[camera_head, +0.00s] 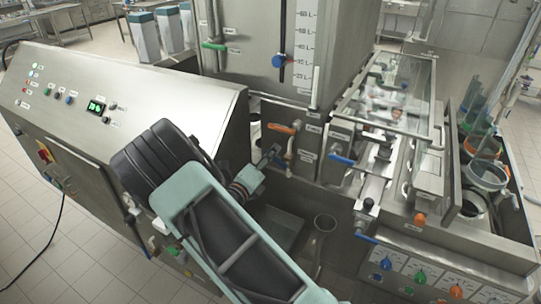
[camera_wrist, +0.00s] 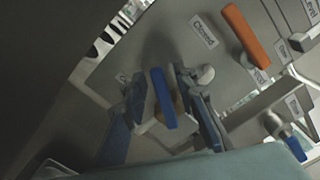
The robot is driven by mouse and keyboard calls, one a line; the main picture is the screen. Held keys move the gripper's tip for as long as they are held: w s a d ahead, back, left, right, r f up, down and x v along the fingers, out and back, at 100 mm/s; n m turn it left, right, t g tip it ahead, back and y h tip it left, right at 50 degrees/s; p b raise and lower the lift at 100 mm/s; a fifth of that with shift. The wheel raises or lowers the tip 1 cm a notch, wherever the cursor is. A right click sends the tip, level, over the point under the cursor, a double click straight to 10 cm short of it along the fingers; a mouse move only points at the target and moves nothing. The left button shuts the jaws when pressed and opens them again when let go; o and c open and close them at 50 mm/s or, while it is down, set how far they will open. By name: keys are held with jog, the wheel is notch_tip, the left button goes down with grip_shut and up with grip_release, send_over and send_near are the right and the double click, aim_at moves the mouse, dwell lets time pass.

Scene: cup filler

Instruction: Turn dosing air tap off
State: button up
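My gripper (camera_head: 272,157) is in front of the steel panel below the tank in the head view. In the wrist view my gripper (camera_wrist: 165,105) has its two fingers apart, with a blue tap handle (camera_wrist: 162,98) between them. Gaps show on both sides of this handle, and I see no clear contact. In the head view that handle is hard to make out behind my gripper. An orange tap handle (camera_head: 280,128) is just above my gripper, and it also shows in the wrist view (camera_wrist: 246,38). I cannot read which label names the dosing air tap.
Another blue handle (camera_head: 342,159) sits right of my gripper, and one more blue handle (camera_head: 366,238) is lower down. A sloped control panel (camera_head: 130,90) stands at left. A glass cover (camera_head: 390,90) spans the filling line.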

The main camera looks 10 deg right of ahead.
jog(key=v, duration=1.2)
